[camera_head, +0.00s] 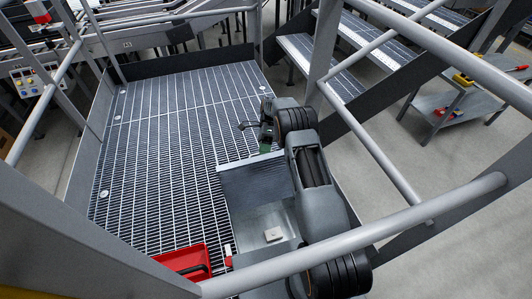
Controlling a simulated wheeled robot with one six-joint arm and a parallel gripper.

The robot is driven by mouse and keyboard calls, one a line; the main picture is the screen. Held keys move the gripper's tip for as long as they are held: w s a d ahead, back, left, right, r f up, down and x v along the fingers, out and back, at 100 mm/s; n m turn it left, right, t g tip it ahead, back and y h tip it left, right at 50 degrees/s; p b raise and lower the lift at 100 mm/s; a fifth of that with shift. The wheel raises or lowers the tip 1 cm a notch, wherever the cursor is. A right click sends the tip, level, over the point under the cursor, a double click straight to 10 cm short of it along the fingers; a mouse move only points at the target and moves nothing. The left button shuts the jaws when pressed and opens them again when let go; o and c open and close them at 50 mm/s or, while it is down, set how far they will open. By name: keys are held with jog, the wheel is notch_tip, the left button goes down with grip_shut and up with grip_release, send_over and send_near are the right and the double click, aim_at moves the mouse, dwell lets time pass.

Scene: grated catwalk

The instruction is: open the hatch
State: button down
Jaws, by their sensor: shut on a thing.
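The hatch (252,181) is a grey metal panel at the right side of the grated catwalk. It stands tilted up, with a pale recess (262,217) visible on its near side. My gripper (264,143) is at the hatch's far upper edge, at the end of my dark arm, which reaches in from the right. The gripper is shut on the hatch, but the exact grip is small and partly hidden by the arm. A small green patch shows there. The arm also covers the hatch's right side.
A red toolbox (184,262) lies on the grating (165,140) at the near left of the hatch. Grey railings (350,245) cross the foreground and right. The grating left of the hatch is clear.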

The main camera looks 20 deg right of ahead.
jog(key=shift+w+f+g, duration=0.5)
jog(key=c, duration=1.1)
grip_release()
jog(key=shift+w+r, duration=0.1)
jog(key=shift+r, duration=0.2)
